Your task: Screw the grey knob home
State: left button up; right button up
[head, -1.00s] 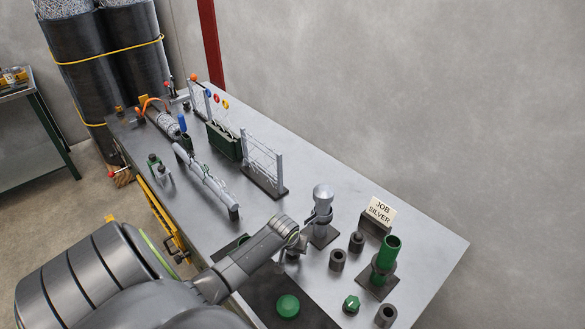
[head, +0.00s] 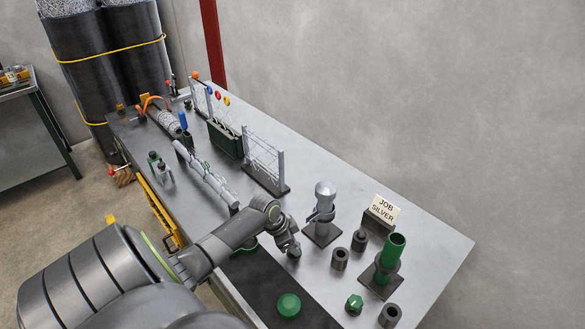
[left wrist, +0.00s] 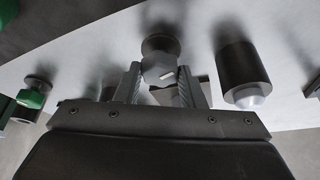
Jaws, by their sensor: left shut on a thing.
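My left gripper (head: 293,251) points down over the bench, left of the stand with the silver round-topped piece. In the left wrist view, the grey knob (left wrist: 158,69), six-sided with a pale mark, sits between the two fingertips (left wrist: 158,84). The gripper is shut on it. A dark round part (left wrist: 160,45) shows just behind the knob; I cannot tell how far the knob is screwed in. In the head view the gripper hides the knob. My right gripper is in neither view.
The silver round-topped piece (head: 325,190) stands close to the right of the gripper. Dark sockets (head: 340,259), a green tube (head: 391,250) on a stand and a green knob (head: 354,304) are farther right. A sign reads JOB SILVER (head: 384,208). A green button (head: 289,306) lies in front.

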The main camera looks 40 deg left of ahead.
pick_arm(q)
jog(key=m+g+b, duration=0.1)
jog(key=m+b, duration=0.1)
jog(key=m, duration=0.1)
jog(key=m+g+h+b, duration=0.1)
jog(key=m+b, duration=0.2)
jog(key=shift+w+a+f+h, duration=0.2)
jog(key=shift+h, duration=0.1)
jog(key=m+g+b, duration=0.1)
jog(key=m+b, duration=0.2)
jog(key=shift+m, duration=0.3)
jog(key=shift+r+m+g+h+b, duration=0.2)
jog(key=shift+m+g+h+b, duration=0.15)
jog(key=shift+m+b, duration=0.5)
jog(key=o, duration=1)
jog(key=shift+r, duration=0.1)
jog(key=b+v, duration=0.1)
jog(key=v, duration=0.7)
jog(key=b+v, duration=0.2)
jog(key=v, duration=0.7)
jog(key=shift+w+a+r, duration=0.1)
jog(key=shift+w, duration=0.05)
